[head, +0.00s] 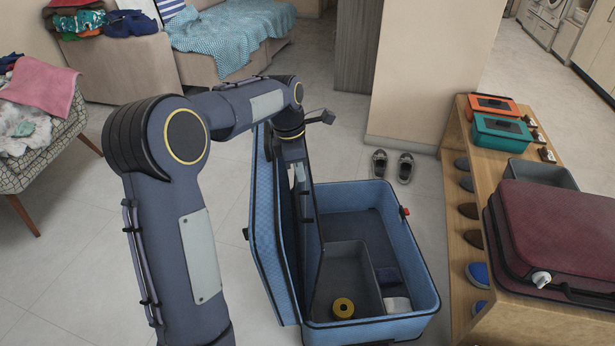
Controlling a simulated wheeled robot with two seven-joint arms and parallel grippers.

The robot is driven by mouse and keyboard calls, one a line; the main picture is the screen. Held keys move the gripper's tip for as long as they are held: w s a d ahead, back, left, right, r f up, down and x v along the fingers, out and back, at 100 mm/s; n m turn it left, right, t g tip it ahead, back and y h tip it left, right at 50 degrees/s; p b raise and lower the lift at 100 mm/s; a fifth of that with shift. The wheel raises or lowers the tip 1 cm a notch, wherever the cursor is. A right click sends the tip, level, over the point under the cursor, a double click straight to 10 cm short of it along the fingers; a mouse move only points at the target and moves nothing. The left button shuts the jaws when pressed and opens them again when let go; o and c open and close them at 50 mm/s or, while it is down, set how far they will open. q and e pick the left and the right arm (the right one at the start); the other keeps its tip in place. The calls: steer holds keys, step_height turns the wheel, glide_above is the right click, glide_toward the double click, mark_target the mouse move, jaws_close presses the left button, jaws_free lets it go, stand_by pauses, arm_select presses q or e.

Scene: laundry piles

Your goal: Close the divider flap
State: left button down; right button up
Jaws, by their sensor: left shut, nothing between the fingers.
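An open blue suitcase (422,275) lies on the floor, with its quilted lid (264,235) standing up on the left side. The divider flap appears as a dark, thin panel (313,262) standing steeply between the lid and the open base. My left arm reaches over from the left, and my left gripper (301,185) points down beside the upper part of the flap. It is shut and empty. Whether it touches the flap is unclear, and the arm hides part of the lid and flap. My right gripper is not in view.
A wooden shelf bench (457,250) with a maroon suitcase (555,232) stands to the right. Shoes (404,168) lie behind. Floor is clear at left.

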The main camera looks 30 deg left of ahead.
mark_target(298, 209)
arm_select(q)
step_height(298, 209, down, 7)
steer(key=b, duration=0.2)
steer(key=shift+w+d, duration=0.3)
steer(key=shift+d, duration=0.15)
